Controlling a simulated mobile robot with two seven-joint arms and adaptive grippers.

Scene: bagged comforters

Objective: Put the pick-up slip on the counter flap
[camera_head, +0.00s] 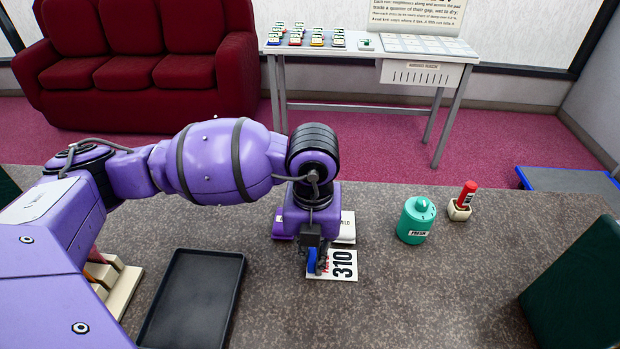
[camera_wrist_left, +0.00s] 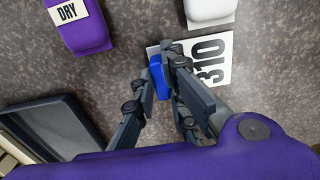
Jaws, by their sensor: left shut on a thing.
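The pick-up slip, a white card printed 310 (camera_head: 344,265), is at the counter just under my left gripper, and it also shows in the wrist view (camera_wrist_left: 212,62). A blue piece (camera_wrist_left: 159,76) stands at its left edge. My left gripper (camera_head: 318,268) points down and is shut on this blue piece; its fingers (camera_wrist_left: 168,75) hide part of the slip. I cannot tell whether the slip touches the counter. The grey speckled counter (camera_head: 420,300) spans the front. Which part is the flap is unclear; a blue-edged panel (camera_head: 570,180) lies beyond it at right. My right gripper is not in view.
A purple block marked DRY (camera_wrist_left: 85,28) and a white block (camera_head: 348,228) lie close behind the slip. A black tray (camera_head: 240,262) is to the left. A green canister (camera_head: 416,220) and a red stamp in a holder (camera_head: 463,202) stand right.

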